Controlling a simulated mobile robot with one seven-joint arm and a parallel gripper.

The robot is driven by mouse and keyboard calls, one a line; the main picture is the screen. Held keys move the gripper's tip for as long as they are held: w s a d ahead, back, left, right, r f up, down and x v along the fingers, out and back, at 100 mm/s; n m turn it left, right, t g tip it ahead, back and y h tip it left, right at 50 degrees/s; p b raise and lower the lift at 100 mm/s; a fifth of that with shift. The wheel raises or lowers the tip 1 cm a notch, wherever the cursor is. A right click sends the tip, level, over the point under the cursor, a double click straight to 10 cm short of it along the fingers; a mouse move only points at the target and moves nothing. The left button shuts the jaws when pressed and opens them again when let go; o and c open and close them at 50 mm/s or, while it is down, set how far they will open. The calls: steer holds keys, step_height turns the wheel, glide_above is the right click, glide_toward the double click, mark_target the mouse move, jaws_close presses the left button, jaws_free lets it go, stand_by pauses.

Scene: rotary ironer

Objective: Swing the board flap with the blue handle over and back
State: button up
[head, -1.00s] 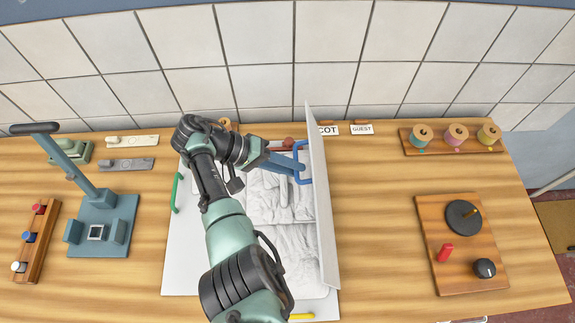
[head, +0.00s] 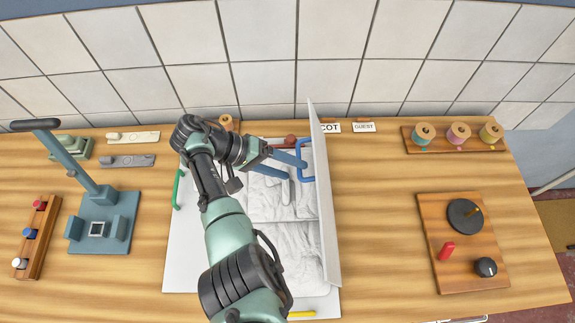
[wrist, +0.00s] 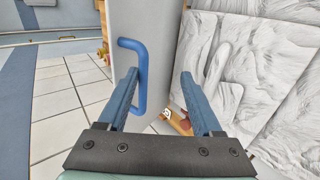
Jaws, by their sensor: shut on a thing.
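The white board flap (head: 324,215) stands nearly upright on its edge at the right side of the white board (head: 183,250). The blue handle (head: 305,160) is on the flap's left face, near the far end. In the wrist view the handle (wrist: 137,75) is a blue loop on the pale flap (wrist: 158,40). My gripper (head: 300,165) is at the handle. In the wrist view the gripper (wrist: 160,78) has its left finger against the handle bar, and the fingertips stand apart.
Crumpled white cloth-like panels (head: 285,210) lie on the board left of the flap. A green handle (head: 177,190) and a yellow handle (head: 301,315) sit at the board's edges. The table is clear between the flap and the wooden knob panel (head: 460,225). A blue press (head: 100,225) stands left.

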steer(key=v, duration=1.3)
